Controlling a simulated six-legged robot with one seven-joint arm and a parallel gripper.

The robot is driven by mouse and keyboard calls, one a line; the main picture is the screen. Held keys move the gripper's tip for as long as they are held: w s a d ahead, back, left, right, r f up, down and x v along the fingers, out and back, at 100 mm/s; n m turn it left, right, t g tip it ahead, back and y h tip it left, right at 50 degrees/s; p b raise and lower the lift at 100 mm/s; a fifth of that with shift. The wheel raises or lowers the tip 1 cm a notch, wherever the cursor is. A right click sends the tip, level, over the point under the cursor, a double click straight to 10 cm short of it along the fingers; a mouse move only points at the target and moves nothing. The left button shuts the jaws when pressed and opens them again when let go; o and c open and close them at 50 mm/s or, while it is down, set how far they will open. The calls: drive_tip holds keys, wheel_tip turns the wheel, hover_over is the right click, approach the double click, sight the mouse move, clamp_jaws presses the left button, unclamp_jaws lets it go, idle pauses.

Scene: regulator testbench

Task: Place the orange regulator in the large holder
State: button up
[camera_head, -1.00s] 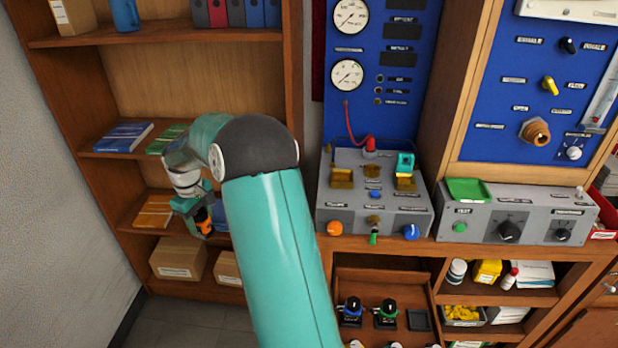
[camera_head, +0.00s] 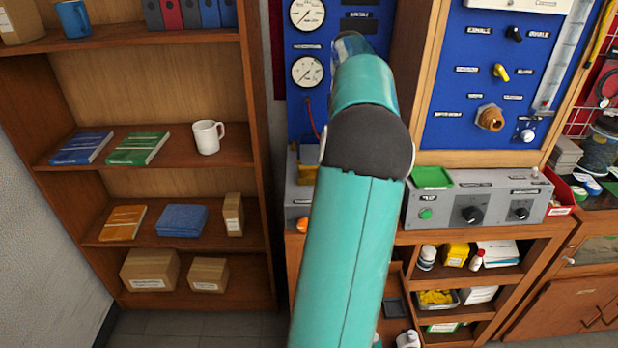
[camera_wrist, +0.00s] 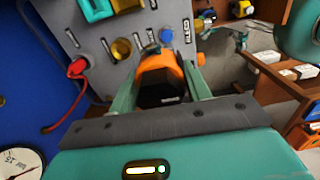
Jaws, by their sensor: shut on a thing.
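In the wrist view, my gripper (camera_wrist: 164,72) is shut on the orange regulator (camera_wrist: 160,68), which sits between the two fingers with its dark underside toward the camera. It is over or in front of the grey bench panel (camera_wrist: 100,28); I cannot tell whether they touch. A brass holder (camera_wrist: 122,48) shows left of the regulator, and another brass holder (camera_wrist: 127,4) is at the top edge beside a teal part (camera_wrist: 97,8). In the head view, a brass holder (camera_head: 308,154) peeks out left of my arm. My arm hides the gripper and regulator there.
A red connector (camera_wrist: 78,68) with its hose stands near the panel's left edge, and a blue button (camera_wrist: 167,36) is close to the regulator. A second grey control box (camera_head: 478,205) stands to the right. Shelves with books and boxes fill the left.

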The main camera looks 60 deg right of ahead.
drive_tip(key=w+f, duration=0.2)
drive_tip(key=w, duration=0.1)
drive_tip(key=w+f, duration=0.5)
drive_tip(key=w, duration=0.1)
drive_tip(key=shift+w+a+f, duration=0.25)
drive_tip(key=shift+w+f, duration=0.2)
drive_tip(key=shift+f, duration=0.75)
drive_tip(key=shift+w+f, duration=0.15)
drive_tip(key=shift+f, duration=0.75)
drive_tip(key=shift+f, duration=0.15)
drive_tip(key=o, duration=1.5)
wheel_tip(320, 180, up, 12)
drive_tip(key=shift+s+r, duration=0.1)
drive_tip(key=shift+r, duration=0.05)
